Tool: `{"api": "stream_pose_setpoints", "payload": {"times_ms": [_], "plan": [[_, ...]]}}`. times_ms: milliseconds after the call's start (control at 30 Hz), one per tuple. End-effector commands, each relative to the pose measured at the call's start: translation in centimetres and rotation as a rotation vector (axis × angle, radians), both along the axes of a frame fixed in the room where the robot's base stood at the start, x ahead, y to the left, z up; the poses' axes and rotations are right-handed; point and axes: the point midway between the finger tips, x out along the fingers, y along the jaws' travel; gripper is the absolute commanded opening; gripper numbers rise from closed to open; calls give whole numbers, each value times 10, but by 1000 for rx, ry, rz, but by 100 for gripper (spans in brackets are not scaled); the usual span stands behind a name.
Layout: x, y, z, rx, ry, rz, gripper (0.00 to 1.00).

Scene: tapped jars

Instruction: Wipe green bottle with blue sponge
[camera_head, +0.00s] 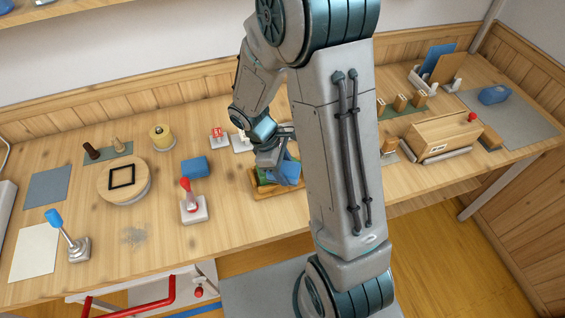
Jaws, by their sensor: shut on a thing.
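My gripper (273,150) is near the middle of the table and points down over a small wooden tray (258,192). It is shut on a blue thing (287,171) that looks like the blue sponge; my arm and gripper partly hide it. A green patch (264,179) shows in the tray just left of the held blue thing. I cannot tell whether it is the green bottle, or whether the two touch. No other clear green bottle shows. A separate blue block (194,167) lies on the table left of my gripper.
A red-handled lever on a white base (194,207) stands left of the tray. A round wooden stand (124,179), a yellow jar (162,137) and a blue-topped lever (66,236) are farther left. A wooden box (440,139) is at right. My arm hides the table's middle right.

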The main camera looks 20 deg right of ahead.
Motion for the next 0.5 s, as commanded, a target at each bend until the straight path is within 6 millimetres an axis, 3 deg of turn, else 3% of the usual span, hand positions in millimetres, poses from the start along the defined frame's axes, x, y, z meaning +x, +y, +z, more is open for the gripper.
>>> {"api": "stream_pose_setpoints", "payload": {"times_ms": [267,500], "plan": [[0,0,0,0,2,1,31],[17,0,0,0,1,0,31]]}}
